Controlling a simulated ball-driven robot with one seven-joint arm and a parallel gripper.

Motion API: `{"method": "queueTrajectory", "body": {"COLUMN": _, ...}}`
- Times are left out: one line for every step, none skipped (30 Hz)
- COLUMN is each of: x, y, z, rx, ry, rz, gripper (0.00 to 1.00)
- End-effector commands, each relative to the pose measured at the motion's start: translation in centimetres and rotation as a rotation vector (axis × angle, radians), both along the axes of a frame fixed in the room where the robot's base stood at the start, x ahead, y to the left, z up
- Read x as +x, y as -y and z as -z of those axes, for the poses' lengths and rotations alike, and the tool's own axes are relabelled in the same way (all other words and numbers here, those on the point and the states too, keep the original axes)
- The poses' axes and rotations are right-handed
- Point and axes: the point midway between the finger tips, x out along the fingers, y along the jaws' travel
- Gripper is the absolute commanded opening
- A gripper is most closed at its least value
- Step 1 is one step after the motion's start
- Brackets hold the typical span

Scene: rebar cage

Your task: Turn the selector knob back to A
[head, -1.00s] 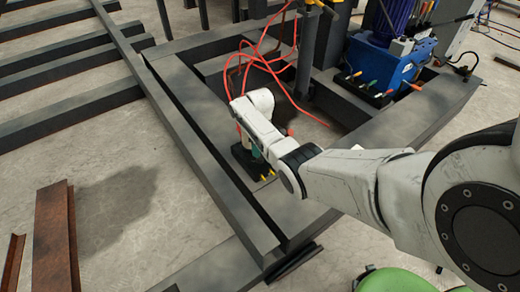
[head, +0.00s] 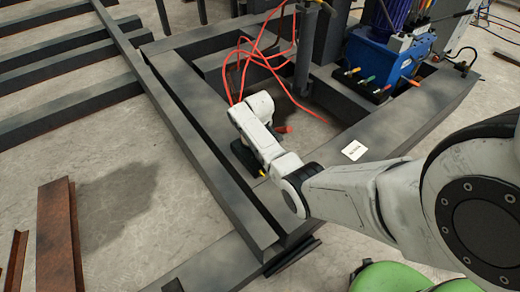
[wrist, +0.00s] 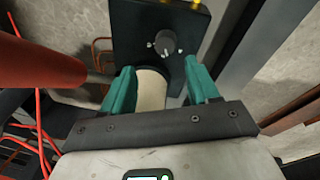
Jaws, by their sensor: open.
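The selector knob (wrist: 165,42) is a dark round knob with small white marks around it, on a black panel (wrist: 130,25) in the wrist view. I cannot make out its letters or which mark it points to. My gripper (wrist: 160,84) is open, its teal fingers on either side of a cream cylinder-like thing (wrist: 150,90). I cannot tell whether they touch it. The fingertips are below the knob in the picture, apart from it. In the head view the panel (head: 243,156) is mostly hidden behind my arm, and the knob is not visible there.
Dark steel beams (head: 200,150) frame the area around the panel. Red cables (head: 240,65) hang behind it. A blue machine (head: 378,65) with coloured levers stands at the back right. A white card (head: 354,150) lies on the right beam. A rusty beam (head: 57,235) lies at left.

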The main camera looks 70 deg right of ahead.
Motion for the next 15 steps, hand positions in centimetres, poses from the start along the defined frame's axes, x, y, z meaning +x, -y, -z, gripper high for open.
{"method": "queueTrajectory", "body": {"x": -0.8, "y": -0.7, "z": 2.3, "rx": -0.056, "ry": 0.038, "rz": 0.07, "gripper": 0.6}}
{"method": "queueTrajectory", "body": {"x": -1.1, "y": -0.8, "z": 3.0, "rx": -0.095, "ry": 0.069, "rz": 0.113, "gripper": 0.6}}
{"method": "queueTrajectory", "body": {"x": -1.5, "y": -0.9, "z": 3.8, "rx": -0.145, "ry": 0.113, "rz": 0.168, "gripper": 0.6}}
{"method": "queueTrajectory", "body": {"x": -1.8, "y": -1.0, "z": 4.2, "rx": -0.18, "ry": 0.147, "rz": 0.205, "gripper": 0.6}}
{"method": "queueTrajectory", "body": {"x": -2.1, "y": -1.1, "z": 4.5, "rx": -0.21, "ry": 0.179, "rz": 0.237, "gripper": 0.6}}
{"method": "queueTrajectory", "body": {"x": -2.5, "y": -1.3, "z": 4.9, "rx": -0.249, "ry": 0.223, "rz": 0.275, "gripper": 0.6}}
{"method": "queueTrajectory", "body": {"x": -2.8, "y": -1.5, "z": 5.1, "rx": -0.274, "ry": 0.257, "rz": 0.302, "gripper": 0.6}}
{"method": "queueTrajectory", "body": {"x": -3.1, "y": -1.6, "z": 5.2, "rx": -0.298, "ry": 0.292, "rz": 0.327, "gripper": 0.6}}
{"method": "queueTrajectory", "body": {"x": -3.6, "y": -1.9, "z": 5.4, "rx": -0.327, "ry": 0.338, "rz": 0.356, "gripper": 0.6}}
{"method": "queueTrajectory", "body": {"x": -3.9, "y": -1.8, "z": 5.4, "rx": -0.35, "ry": 0.373, "rz": 0.378, "gripper": 0.6}}
{"method": "queueTrajectory", "body": {"x": -4.2, "y": -1.7, "z": 5.5, "rx": -0.371, "ry": 0.408, "rz": 0.398, "gripper": 0.6}}
{"method": "queueTrajectory", "body": {"x": -4.7, "y": -1.8, "z": 5.6, "rx": -0.396, "ry": 0.455, "rz": 0.42, "gripper": 0.6}}
{"method": "queueTrajectory", "body": {"x": -5.0, "y": -1.9, "z": 5.6, "rx": -0.414, "ry": 0.495, "rz": 0.436, "gripper": 0.6}}
{"method": "queueTrajectory", "body": {"x": -5.3, "y": -2.0, "z": 5.5, "rx": -0.43, "ry": 0.535, "rz": 0.448, "gripper": 0.6}}
{"method": "queueTrajectory", "body": {"x": -5.7, "y": -2.4, "z": 5.5, "rx": -0.447, "ry": 0.591, "rz": 0.462, "gripper": 0.6}}
